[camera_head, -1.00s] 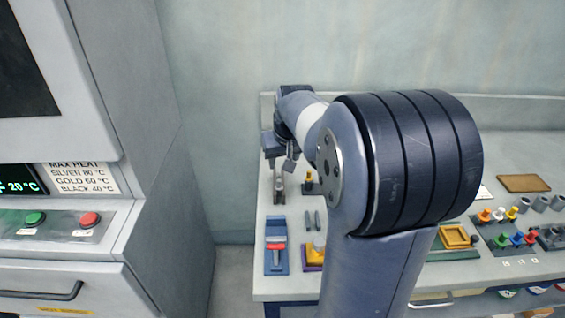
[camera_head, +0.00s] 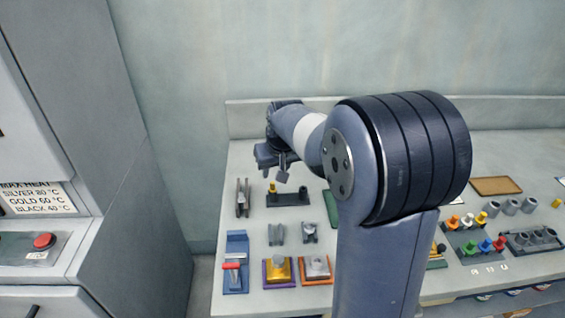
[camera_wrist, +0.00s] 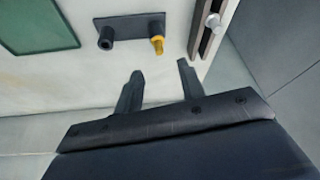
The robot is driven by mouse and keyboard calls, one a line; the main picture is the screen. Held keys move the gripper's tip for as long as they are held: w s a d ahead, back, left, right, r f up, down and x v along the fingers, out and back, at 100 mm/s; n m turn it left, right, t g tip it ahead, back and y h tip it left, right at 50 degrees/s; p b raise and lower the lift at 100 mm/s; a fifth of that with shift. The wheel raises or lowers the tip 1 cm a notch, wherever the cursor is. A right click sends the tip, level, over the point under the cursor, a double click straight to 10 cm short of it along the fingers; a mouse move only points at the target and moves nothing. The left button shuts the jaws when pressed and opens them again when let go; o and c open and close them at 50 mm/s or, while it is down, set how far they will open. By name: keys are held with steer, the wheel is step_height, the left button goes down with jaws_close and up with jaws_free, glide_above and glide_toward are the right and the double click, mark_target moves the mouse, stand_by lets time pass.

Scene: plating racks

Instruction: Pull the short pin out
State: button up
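A dark plate (camera_head: 291,200) lies on the bench with a yellow pin (camera_head: 272,188) upright at its left end and a dark cylinder (camera_head: 303,194) at its right end. The wrist view also shows the plate (camera_wrist: 129,29), with the yellow pin (camera_wrist: 157,36) and the dark cylinder (camera_wrist: 107,38). I cannot tell for sure which one the task calls the short pin. My gripper (camera_head: 273,170) is above and behind the plate in the head view. In the wrist view, my gripper (camera_wrist: 158,76) has its fingers apart and nothing between them. The yellow pin lies beyond the fingertips, apart from them.
A grey rail-like fixture (camera_head: 243,198) stands left of the plate. Two small grey holders (camera_head: 277,234), a blue fixture with a red handle (camera_head: 235,262) and a yellow block (camera_head: 278,270) are nearer the front edge. A green mat (camera_wrist: 38,22) lies beside the plate.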

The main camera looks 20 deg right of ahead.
mark_target(273, 183)
steer(key=x, duration=0.8)
steer(key=shift+d+p, duration=0.1)
steer(key=shift+p, duration=0.2)
steer(key=shift+c, duration=0.5)
jaws_close()
steer(key=c, duration=0.6)
jaws_free()
jaws_close()
steer(key=shift+r, duration=0.1)
steer(key=shift+d+r+n+y+b, duration=0.1)
steer(key=shift+n+y+b, duration=0.15)
steer(key=shift+n, duration=0.45)
steer(key=shift+d+r+n+y+b, duration=0.1)
steer(key=shift+n+y+b, duration=0.15)
steer(key=shift+n, duration=0.45)
